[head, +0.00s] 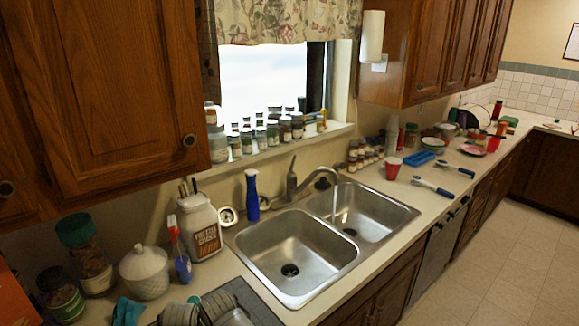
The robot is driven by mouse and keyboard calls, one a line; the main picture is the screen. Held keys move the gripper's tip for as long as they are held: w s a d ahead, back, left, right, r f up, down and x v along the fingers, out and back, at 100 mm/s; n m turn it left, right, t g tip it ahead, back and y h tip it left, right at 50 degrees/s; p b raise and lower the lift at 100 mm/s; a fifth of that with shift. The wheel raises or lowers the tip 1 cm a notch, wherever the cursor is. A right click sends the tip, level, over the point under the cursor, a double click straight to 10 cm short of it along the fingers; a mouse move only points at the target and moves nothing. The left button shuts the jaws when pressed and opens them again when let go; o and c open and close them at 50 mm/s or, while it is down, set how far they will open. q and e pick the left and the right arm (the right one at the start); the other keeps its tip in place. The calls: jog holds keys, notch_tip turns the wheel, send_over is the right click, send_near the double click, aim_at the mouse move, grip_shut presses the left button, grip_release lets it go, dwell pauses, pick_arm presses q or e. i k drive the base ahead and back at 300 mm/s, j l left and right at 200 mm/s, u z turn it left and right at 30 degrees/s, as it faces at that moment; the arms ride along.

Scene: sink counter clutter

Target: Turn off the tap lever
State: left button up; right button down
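The metal tap (302,188) stands behind the double sink, at its back edge near the divider. Its lever (293,164) points up from the top of the tap body. The spout reaches right, over the right basin. A thin stream of water (334,205) falls from the spout into that basin. The steel double sink (300,296) is set in the counter, and both basins look empty of dishes. Neither of my grippers is in view.
A blue bottle (252,196) stands just left of the tap. A white labelled jar (200,228) is farther left. Spice jars (272,134) line the sill behind. A red cup (392,169) and blue-handled utensils (432,187) sit right of the sink. A wooden cabinet (110,85) overhangs upper left.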

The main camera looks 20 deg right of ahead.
aim_at(291, 169)
jog(key=l+u, duration=0.15)
jog(key=u, duration=0.5)
jog(key=l+u, duration=0.35)
jog(key=l, duration=0.2)
jog(key=k+l+u, duration=0.15)
jog(key=l+u, duration=0.2)
jog(key=l, duration=0.2)
jog(key=k+l, duration=0.1)
jog(key=l, duration=0.3)
jog(key=k+l+u, duration=0.1)
jog(key=l, duration=0.25)
jog(key=k+l, duration=0.15)
jog(key=l, duration=0.25)
jog(key=k+l, duration=0.1)
jog(key=l, duration=0.25)
jog(key=k+l+u, duration=0.1)
jog(key=l, duration=0.3)
jog(key=k+l, duration=0.15)
jog(key=l, duration=0.2)
jog(key=k+l+u, duration=0.1)
jog(key=l, duration=0.25)
